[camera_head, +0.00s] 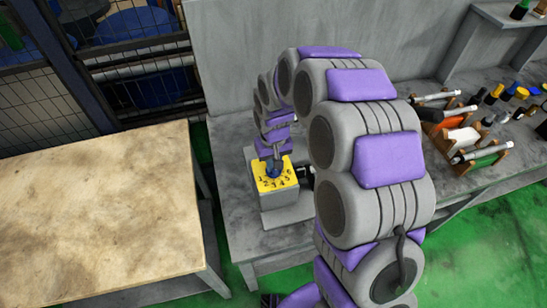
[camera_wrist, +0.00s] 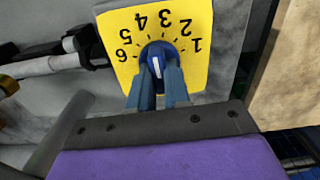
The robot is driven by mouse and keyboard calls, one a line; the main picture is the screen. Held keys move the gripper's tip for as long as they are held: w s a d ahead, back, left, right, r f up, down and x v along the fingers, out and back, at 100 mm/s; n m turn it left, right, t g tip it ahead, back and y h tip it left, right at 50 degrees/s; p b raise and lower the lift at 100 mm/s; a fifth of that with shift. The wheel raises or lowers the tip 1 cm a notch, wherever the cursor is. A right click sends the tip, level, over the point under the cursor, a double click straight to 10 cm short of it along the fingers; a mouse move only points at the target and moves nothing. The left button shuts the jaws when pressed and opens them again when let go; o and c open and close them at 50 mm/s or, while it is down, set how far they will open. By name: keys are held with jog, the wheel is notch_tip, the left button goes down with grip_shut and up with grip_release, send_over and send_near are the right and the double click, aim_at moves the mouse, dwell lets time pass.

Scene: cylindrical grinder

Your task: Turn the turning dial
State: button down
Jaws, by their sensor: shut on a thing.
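The turning dial (camera_wrist: 157,54) is a round blue knob with a white pointer line, set on a yellow plate (camera_wrist: 200,80) printed with the numbers 1 to 6. In the wrist view the plate's numbers appear upside down. In the head view the yellow plate (camera_head: 264,183) is on top of a grey box (camera_head: 287,207) on the grey bench. My gripper (camera_wrist: 160,72) reaches down onto the dial, with its two fingers closed on either side of the knob. In the head view my gripper (camera_head: 272,167) hides part of the dial.
A wooden-topped table (camera_head: 100,210) stands at the left, with a gap between it and the grey bench (camera_head: 235,190). Tool racks with several handled tools (camera_head: 475,140) stand on the bench at the right. A mesh fence (camera_head: 140,70) is behind.

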jog(key=shift+n+p, duration=0.8)
jog(key=shift+n, duration=0.3)
jog(key=c, duration=1.1)
grip_release()
jog(key=shift+a, duration=0.1)
notch_tip(320, 180, up, 17)
jog(key=p, duration=0.2)
jog(key=shift+w+a+r+p, duration=0.1)
jog(key=shift+p, duration=0.2)
